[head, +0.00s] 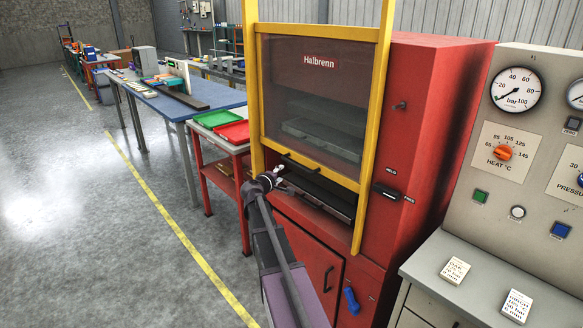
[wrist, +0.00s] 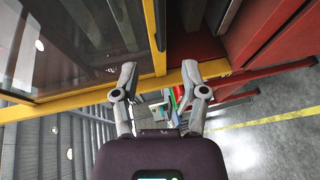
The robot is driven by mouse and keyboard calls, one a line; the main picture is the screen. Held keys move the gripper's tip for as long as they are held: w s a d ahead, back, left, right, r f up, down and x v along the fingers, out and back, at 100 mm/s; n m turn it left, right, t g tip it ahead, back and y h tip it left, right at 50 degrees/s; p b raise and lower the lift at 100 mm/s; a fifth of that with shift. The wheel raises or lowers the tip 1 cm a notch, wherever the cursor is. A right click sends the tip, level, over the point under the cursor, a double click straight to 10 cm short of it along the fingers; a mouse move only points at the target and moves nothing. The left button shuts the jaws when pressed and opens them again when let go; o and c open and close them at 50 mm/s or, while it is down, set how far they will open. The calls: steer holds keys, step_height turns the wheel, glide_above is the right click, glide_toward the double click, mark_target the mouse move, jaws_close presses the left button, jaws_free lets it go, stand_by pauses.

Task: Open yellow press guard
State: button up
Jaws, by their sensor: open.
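The yellow press guard (head: 379,100) is a yellow frame with a see-through panel on the front of the red press. Its panel covers the upper part of the front, with a dark gap beneath it. A black bar handle (head: 302,164) runs along its lower rail. My gripper (head: 272,179) is at the guard's lower left, left of and below the handle. In the wrist view, my gripper (wrist: 159,70) is open and empty, its fingers spread near the guard's yellow corner (wrist: 153,80). The handle (wrist: 160,25) lies beyond the fingertips there. I cannot tell whether the fingers touch the frame.
A black latch (head: 385,191) beside HELD and FREE labels sits on the red press (head: 430,110). A control panel with gauges (head: 516,89) stands right. Green (head: 216,118) and red (head: 236,131) trays rest on a red stand left. The floor (head: 80,220) at left is clear.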

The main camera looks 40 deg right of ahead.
mark_target(294, 165)
steer(key=shift+b+x, duration=1.25)
steer(key=shift+x, duration=5.6)
jaws_close()
